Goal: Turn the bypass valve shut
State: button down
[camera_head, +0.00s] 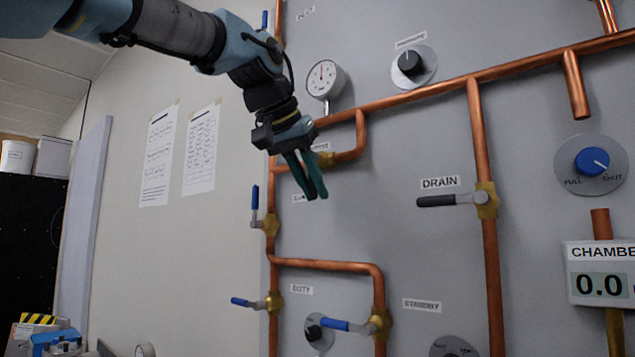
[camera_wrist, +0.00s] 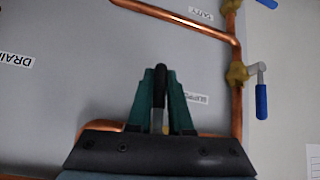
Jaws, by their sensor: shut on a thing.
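The bypass valve's brass body (camera_head: 326,159) sits on a short level run of copper pipe, under a label partly hidden by my gripper. My gripper (camera_head: 318,196) is in front of it, fingers pointing down along the panel. In the wrist view, the green fingers of my gripper (camera_wrist: 161,72) are shut around a dark lever handle (camera_wrist: 160,82) with a grey stem. The handle appears to stand roughly crosswise to the pipe behind it. In the head view the handle is hidden by my fingers.
The drain valve (camera_head: 486,200) with its black lever is to the right. A blue-levered valve (camera_head: 271,224) is below left, and two more blue levers (camera_head: 240,302) (camera_head: 335,324) are lower. A gauge (camera_head: 325,79) and a black knob (camera_head: 410,63) are above.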

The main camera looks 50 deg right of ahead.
jog(key=shift+w+m+t, duration=0.25)
jog(key=shift+m+t, duration=0.05)
jog(key=shift+t, duration=0.1)
dwell(0.3)
jog(key=c, duration=0.8)
grip_release()
jog(key=shift+c, duration=0.2)
jog(key=b+v, duration=0.1)
jog(key=v, duration=0.9)
jog(key=shift+a+r+b, duration=0.25)
jog(key=shift+a+b, duration=0.05)
jog(key=shift+s, duration=0.1)
